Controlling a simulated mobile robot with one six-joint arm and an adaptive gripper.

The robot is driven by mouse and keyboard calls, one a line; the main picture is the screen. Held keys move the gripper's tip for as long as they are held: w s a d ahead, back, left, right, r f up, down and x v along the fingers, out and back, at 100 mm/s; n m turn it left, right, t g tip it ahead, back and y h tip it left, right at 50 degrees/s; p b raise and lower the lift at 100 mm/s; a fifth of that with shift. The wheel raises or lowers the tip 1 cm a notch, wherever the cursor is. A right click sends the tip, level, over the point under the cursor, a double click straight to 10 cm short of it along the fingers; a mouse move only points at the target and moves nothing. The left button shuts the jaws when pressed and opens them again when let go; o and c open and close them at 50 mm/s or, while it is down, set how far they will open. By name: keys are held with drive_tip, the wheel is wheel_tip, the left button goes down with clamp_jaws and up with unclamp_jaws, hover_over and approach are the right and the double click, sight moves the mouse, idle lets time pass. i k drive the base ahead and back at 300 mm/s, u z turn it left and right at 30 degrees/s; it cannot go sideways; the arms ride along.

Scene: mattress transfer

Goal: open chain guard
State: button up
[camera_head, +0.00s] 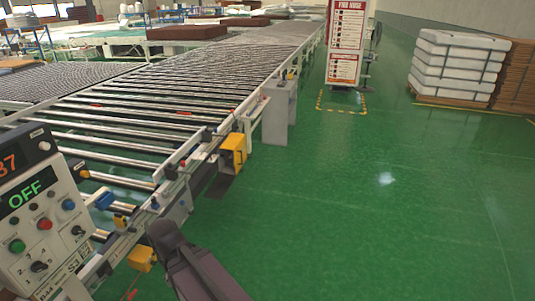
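A roller conveyor (150,105) runs from the lower left to the back of the picture. A yellow box-like cover (233,153) sits on its right side, with a dark part below it. Another small yellow part (142,258) is low on the near side frame. I cannot tell which of these parts, if any, is the chain guard, or whether it is open or shut. My dark arm rises from the bottom edge beside the conveyor's near end. No gripper fingers can be made out.
A control panel (40,215) showing "OFF" stands at the left. A grey post box (279,111) stands beside the conveyor. A red and white sign (345,42) and stacked white mattresses (456,66) are farther back. The green floor (385,210) at the right is clear.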

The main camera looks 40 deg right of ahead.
sight(236, 142)
drive_tip(key=z, duration=1.05)
drive_tip(key=k, duration=1)
drive_tip(key=i, duration=0.7)
